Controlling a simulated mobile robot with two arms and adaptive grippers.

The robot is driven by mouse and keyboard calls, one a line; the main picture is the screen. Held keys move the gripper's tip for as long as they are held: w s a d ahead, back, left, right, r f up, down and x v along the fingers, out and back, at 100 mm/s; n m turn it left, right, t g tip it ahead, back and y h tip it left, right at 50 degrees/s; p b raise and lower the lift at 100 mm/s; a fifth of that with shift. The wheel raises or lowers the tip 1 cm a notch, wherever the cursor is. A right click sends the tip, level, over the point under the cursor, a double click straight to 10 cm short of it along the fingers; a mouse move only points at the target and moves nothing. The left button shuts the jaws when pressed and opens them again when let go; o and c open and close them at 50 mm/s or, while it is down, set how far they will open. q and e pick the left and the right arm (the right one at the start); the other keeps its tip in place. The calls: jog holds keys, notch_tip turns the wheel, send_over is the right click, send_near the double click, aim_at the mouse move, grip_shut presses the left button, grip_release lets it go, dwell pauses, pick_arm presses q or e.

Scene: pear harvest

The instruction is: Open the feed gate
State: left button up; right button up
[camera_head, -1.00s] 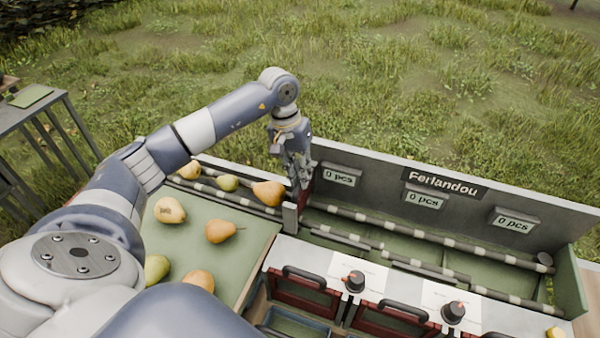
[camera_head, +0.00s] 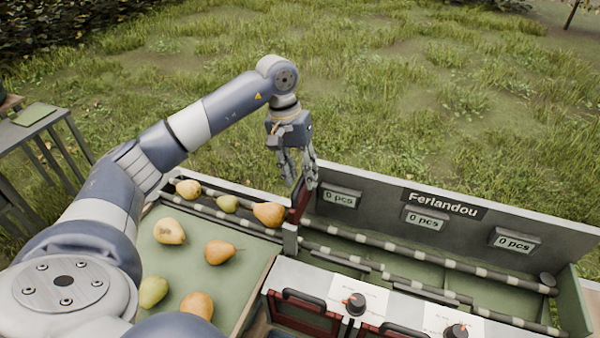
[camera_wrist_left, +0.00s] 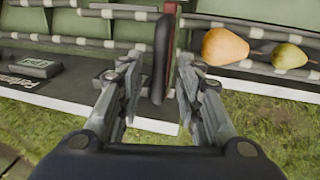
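The feed gate (camera_head: 299,204) is a dark red upright plate between the pear-filled infeed and the lanes of the sorting table. In the left wrist view its black handle (camera_wrist_left: 162,60) stands between the fingers of my left gripper (camera_wrist_left: 158,85), with a clear gap on the left finger's side and a smaller one on the right. In the head view my left gripper (camera_head: 301,181) points down at the top of the gate with its fingers apart. The fingers partly hide the gate's top. My right gripper is not in view.
Several pears, such as one beside the gate (camera_head: 268,213), lie on the infeed's green surface (camera_head: 190,263) and rollers. A grey back panel with the "Ferlandou" sign (camera_head: 443,205) and counters rises right of the gate. Black knobs (camera_head: 355,304) and handles line the front.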

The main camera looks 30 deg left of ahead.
pick_arm(q)
notch_tip(320, 180, up, 12)
jog(key=a, duration=0.2)
jog(key=shift+s+a+f, duration=0.15)
jog(key=shift+s, duration=0.15)
dwell(0.6)
